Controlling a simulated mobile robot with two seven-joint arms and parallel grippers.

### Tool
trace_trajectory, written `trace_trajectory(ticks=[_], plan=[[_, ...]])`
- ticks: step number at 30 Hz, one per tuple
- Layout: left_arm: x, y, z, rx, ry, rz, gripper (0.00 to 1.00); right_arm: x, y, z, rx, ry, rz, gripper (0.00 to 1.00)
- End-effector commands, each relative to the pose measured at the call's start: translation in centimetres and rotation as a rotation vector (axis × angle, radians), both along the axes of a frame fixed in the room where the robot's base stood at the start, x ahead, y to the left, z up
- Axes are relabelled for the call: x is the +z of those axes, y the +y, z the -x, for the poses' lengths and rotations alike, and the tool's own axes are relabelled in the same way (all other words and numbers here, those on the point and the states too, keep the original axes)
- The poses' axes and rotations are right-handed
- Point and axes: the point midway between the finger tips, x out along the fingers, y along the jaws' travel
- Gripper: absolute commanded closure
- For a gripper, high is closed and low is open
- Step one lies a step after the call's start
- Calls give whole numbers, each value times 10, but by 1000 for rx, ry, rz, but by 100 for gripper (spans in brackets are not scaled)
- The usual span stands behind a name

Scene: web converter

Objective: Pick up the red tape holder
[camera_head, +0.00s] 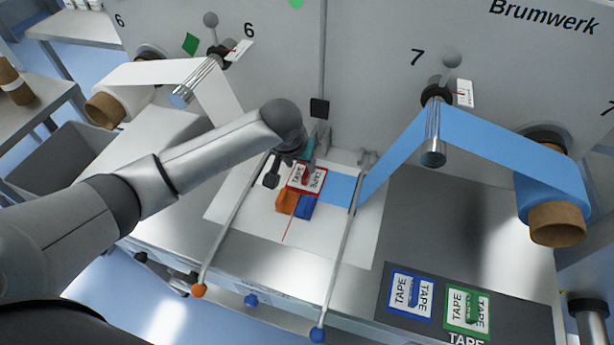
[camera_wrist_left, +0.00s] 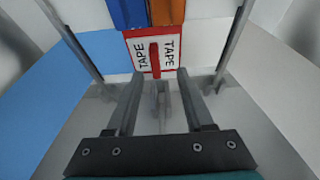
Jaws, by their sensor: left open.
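The red tape holder (camera_head: 318,187) is a red-framed plate with two white "TAPE" labels. It lies on the white work surface beside the orange and blue blocks. In the left wrist view the holder (camera_wrist_left: 139,52) shows a raised red handle in its middle. My left gripper (camera_head: 289,170) is over the holder and partly hides it in the head view. In the left wrist view its two fingers (camera_wrist_left: 160,76) are apart, one toward each side of the handle, with nothing between them. I cannot tell the exact height gap. My right gripper is not in view.
An orange block (camera_head: 286,201) and a blue block (camera_head: 306,207) adjoin the holder. Two thin bars flank the work area, ending in an orange knob (camera_head: 198,290) and a blue knob (camera_head: 317,335). Blue (camera_head: 411,295) and green (camera_head: 467,312) tape holders lie at right on a dark mat.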

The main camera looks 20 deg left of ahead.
Motion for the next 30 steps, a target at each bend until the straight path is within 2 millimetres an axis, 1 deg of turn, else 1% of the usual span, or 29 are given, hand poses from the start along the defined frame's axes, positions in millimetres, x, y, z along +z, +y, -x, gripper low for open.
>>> trace_trajectory(ticks=[5,11,16,20,26,30], plan=[[-8,-2,-4,-1,0,1,48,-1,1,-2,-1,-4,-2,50],[-30,-9,-14,-1,0,0,48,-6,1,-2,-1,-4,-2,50],[-45,-9,-20,-2,1,-1,48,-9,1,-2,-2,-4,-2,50],[-49,-9,-22,-2,-1,0,48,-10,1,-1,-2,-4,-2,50],[-49,-9,-22,-2,-1,0,48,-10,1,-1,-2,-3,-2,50],[-49,-8,-22,-2,-1,-1,62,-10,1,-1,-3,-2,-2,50]])
